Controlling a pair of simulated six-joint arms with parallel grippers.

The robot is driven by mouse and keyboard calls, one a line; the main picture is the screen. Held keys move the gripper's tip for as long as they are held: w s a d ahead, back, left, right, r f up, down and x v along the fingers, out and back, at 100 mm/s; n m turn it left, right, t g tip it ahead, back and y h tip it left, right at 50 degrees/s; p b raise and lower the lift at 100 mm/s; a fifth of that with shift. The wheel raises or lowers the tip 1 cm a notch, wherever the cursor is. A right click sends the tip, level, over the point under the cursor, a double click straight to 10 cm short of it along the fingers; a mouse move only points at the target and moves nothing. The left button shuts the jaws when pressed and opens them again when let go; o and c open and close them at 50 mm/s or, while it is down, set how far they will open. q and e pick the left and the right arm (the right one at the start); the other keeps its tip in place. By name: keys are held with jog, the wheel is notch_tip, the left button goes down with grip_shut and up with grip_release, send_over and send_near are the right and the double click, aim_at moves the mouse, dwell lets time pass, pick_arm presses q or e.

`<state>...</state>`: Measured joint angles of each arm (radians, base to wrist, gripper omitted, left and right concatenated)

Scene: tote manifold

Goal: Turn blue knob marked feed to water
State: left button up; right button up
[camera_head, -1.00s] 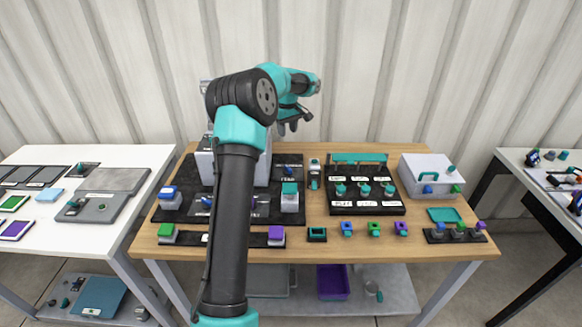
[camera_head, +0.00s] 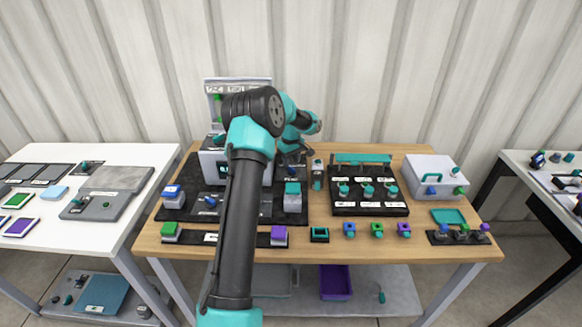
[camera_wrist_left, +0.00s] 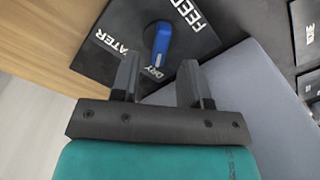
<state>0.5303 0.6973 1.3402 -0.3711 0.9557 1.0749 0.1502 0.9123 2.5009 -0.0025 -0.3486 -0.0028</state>
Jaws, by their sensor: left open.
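The blue knob (camera_wrist_left: 161,42) stands on a black plate (camera_wrist_left: 205,38) in the left wrist view. White labels around it read FEED, DRY and a partly hidden word ending in ATER. The knob's long handle lies between the FEED side and the DRY label, its lower end near DRY. My left gripper (camera_wrist_left: 158,82) is open and empty, its two fingers just short of the knob and spread to either side of its line. In the head view the left gripper (camera_head: 292,157) is low over the back of the black board. My right gripper is not in view.
A grey box (camera_wrist_left: 250,95) lies close beside the right finger. In the head view, a bottle-like item (camera_head: 317,175) stands right of the gripper, with a black rack (camera_head: 368,210) beyond it. A white lidded case (camera_head: 432,165) is at the right.

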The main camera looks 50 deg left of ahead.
aim_at(291, 167)
pick_arm(q)
jog(key=shift+f, duration=1.65)
grip_shut()
